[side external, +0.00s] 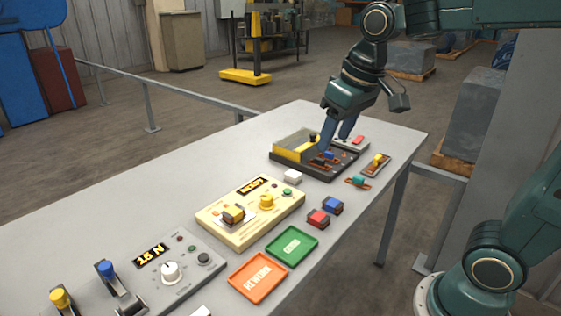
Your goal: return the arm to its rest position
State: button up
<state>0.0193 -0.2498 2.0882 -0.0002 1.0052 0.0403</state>
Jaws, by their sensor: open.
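My gripper (335,138) points down over the far end of the grey table (130,195). Its two dark blue-grey fingers are apart. They are above or beside a dark tray-like fixture (338,173) with a yellow-sided box part (289,153), which holds small coloured pieces. The fingertips overlap the fixture in this view, so I cannot tell whether they touch it. I see no object held between them. My arm comes in from the upper right.
A cream console (243,222), red block (318,219), blue block (332,205), green tray (310,249), orange tray (236,283) and grey lever panel (210,277) are nearer.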

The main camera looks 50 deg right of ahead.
jog(key=s+f+t, duration=0.2)
jog(key=s+f, duration=0.1)
jog(key=s, duration=0.9)
jog(key=shift+s+a+n, duration=0.3)
jog(key=shift+s, duration=0.1)
jog(key=shift+f, duration=0.1)
